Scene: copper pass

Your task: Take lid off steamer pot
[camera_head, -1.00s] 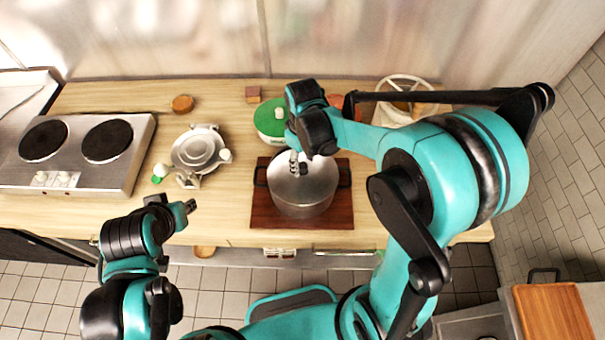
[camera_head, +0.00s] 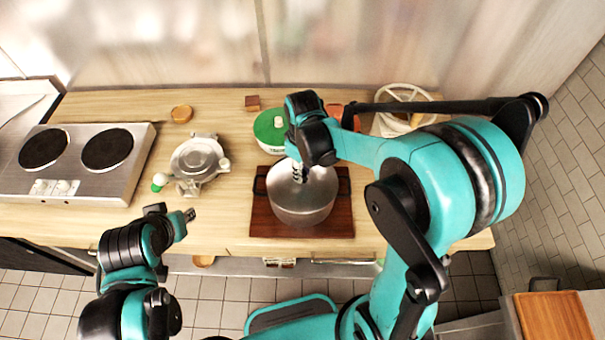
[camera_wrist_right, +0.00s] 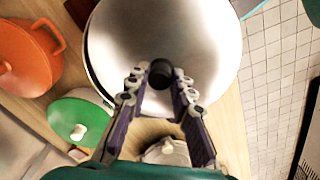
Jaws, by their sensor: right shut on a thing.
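The steel steamer pot (camera_head: 303,210) stands on a dark red-brown board (camera_head: 262,226) on the wooden counter. Its domed steel lid (camera_wrist_right: 200,40) has a black knob (camera_wrist_right: 161,73). My right gripper (camera_head: 299,174) reaches down over the pot. In the right wrist view my right gripper (camera_wrist_right: 159,84) has its fingers on both sides of the knob, shut on it. A pale rim shows under the lid's left edge; whether the lid is raised is unclear. My left gripper (camera_head: 190,214) is empty near the counter's front edge, and its jaw opening is too small to tell.
Behind the pot is a green-lidded pot (camera_head: 270,128), also in the wrist view (camera_wrist_right: 77,118), and an orange pot (camera_wrist_right: 25,58). Counter between stand and board is clear.

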